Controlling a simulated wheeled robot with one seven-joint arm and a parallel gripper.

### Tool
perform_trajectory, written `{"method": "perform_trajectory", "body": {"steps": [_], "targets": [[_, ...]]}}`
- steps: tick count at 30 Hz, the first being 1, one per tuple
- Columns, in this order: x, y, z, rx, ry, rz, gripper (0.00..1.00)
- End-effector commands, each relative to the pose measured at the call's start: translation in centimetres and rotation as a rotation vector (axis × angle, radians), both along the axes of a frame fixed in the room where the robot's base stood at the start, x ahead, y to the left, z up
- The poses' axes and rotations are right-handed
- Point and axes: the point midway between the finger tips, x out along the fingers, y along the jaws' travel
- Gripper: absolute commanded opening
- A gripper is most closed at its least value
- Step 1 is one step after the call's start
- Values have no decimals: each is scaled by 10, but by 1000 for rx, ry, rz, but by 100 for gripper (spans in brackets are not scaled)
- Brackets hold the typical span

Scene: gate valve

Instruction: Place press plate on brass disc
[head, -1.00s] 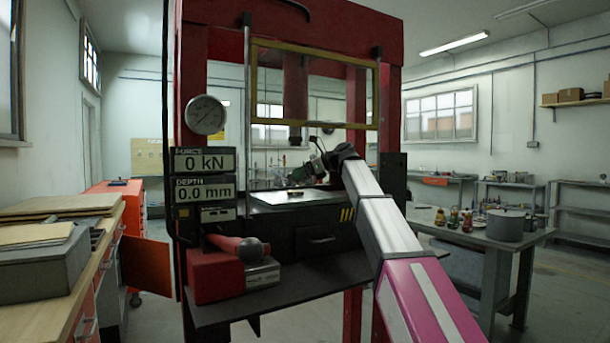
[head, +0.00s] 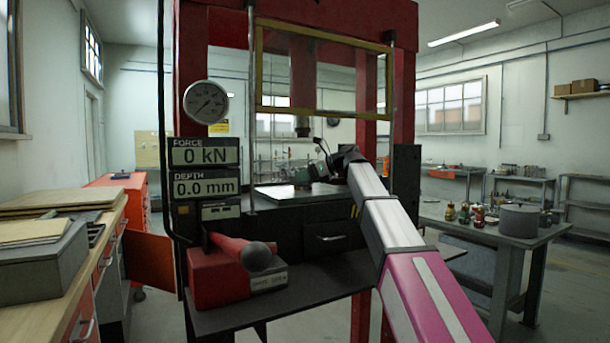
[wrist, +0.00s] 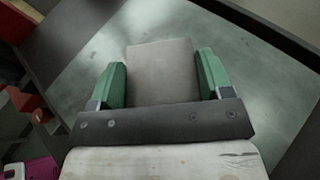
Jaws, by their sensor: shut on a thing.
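The press plate (wrist: 163,78) is a flat grey square between the green fingers of my gripper (wrist: 162,65) in the wrist view. My gripper is shut on it, over the pale metal bed (wrist: 265,85) of the press. I cannot tell how far the plate is above the bed. In the head view my gripper (head: 301,174) is small, inside the press opening below the ram (head: 303,125). The brass disc cannot be made out in either view now; the plate and gripper may hide it.
The red press frame (head: 404,100) stands around my gripper, with a raised yellow-edged guard (head: 322,112) above. The force display (head: 205,154) reads 0 kN and the depth display (head: 206,187) 0.0 mm. A red lever (head: 228,246) sits at front left. A side table (head: 480,233) is at right.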

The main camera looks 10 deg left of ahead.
Motion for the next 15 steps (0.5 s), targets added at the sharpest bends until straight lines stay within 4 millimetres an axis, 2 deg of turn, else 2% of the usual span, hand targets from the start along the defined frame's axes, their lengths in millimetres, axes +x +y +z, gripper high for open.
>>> {"method": "perform_trajectory", "body": {"steps": [4,5,6,7,15], "targets": [[0,0,-1,4,-1,0,9],[0,0,-2,0,0,0,82],[0,0,-2,0,0,0,95],[0,0,-2,0,0,0,98],[0,0,-1,0,0,0,98]]}}
